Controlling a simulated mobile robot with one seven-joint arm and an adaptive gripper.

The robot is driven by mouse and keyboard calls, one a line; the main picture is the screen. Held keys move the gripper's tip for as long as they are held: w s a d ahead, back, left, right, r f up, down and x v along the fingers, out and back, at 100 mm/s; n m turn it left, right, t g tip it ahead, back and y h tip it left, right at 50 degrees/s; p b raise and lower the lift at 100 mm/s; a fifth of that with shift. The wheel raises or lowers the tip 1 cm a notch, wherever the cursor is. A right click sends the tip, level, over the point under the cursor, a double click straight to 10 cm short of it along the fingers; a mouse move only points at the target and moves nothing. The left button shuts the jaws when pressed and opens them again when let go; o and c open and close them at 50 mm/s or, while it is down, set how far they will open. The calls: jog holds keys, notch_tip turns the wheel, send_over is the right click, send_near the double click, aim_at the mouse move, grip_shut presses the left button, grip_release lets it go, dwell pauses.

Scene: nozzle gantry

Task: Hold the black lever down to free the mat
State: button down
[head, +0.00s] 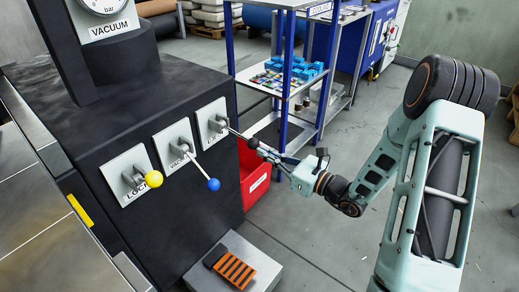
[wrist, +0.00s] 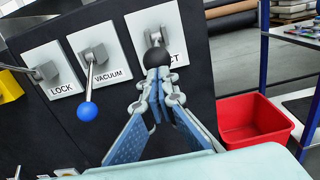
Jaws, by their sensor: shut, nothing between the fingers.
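The black lever (head: 239,134) sticks out to the right from the rightmost plate on the dark machine and ends in a black ball, which also shows in the wrist view (wrist: 155,57). My gripper (head: 264,150) is shut and empty, its fingertips right at the ball. In the wrist view the fingertips (wrist: 158,75) overlap the ball's lower edge; I cannot tell whether they touch it. The plate's label is partly hidden. I cannot make out a mat in either view.
A blue-ball lever (head: 214,184) marked VACUUM hangs down beside it. A yellow-ball lever (head: 153,179) marked LOCK is further left. A red bin (wrist: 252,120) and a blue shelf rack (head: 287,75) stand right of the machine.

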jog(key=v, duration=0.4)
jog(key=shift+s+d, duration=0.2)
dwell(0.5)
